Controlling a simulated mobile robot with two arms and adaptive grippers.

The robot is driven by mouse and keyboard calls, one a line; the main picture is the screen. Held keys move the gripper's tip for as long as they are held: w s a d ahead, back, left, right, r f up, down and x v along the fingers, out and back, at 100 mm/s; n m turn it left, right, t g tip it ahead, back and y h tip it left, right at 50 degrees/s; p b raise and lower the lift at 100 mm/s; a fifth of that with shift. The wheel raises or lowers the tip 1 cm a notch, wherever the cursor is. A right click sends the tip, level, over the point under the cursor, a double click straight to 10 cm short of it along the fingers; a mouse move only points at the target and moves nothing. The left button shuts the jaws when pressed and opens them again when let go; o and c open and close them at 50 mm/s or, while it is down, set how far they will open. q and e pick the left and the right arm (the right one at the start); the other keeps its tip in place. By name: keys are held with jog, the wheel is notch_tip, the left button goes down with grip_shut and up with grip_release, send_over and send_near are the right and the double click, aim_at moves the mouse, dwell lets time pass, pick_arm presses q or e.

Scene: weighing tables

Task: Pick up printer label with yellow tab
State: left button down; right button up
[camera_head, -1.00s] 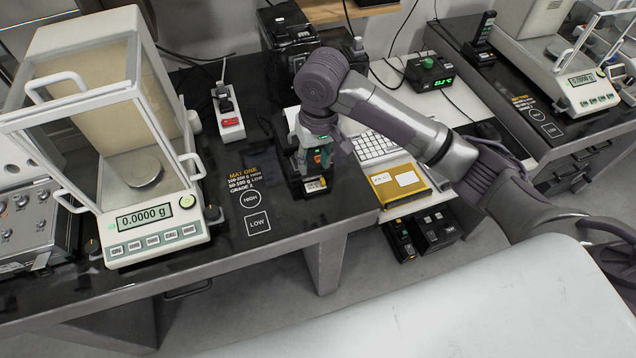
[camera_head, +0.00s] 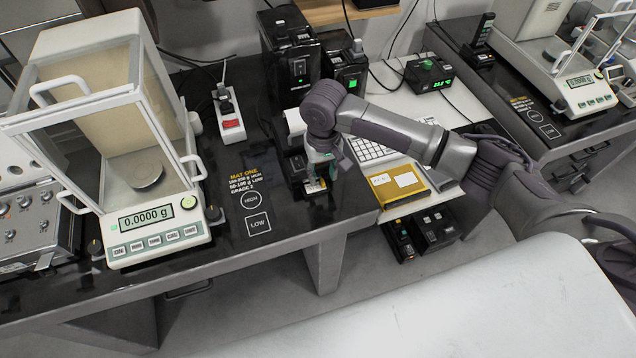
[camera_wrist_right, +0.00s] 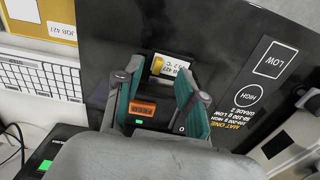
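The label (camera_wrist_right: 172,67) is a small white printed piece with a yellow tab (camera_wrist_right: 157,66) at its left end in the right wrist view. It lies at the front of a dark label printer (camera_wrist_right: 150,120) with an orange display and a green light. In the head view the label (camera_head: 315,186) shows small under my right gripper (camera_head: 318,172). In the right wrist view my right gripper (camera_wrist_right: 160,78) is open, with its two teal-padded fingers on either side of the label. I cannot tell whether they touch it. My left gripper is not in view.
A balance (camera_head: 150,215) reading 0.0000 g stands at left, beside a mat printed HIGH and LOW (camera_head: 252,205). A keyboard (camera_head: 372,148) and a yellow envelope (camera_head: 397,184) lie right of the printer. Dark devices (camera_head: 295,60) stand behind.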

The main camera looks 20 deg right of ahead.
aim_at(323, 183)
notch_tip(323, 183, down, 3)
jog(key=shift+d+f, duration=0.1)
jog(key=shift+f, duration=0.1)
jog(key=shift+c, duration=0.2)
grip_shut()
jog(key=shift+r, duration=0.1)
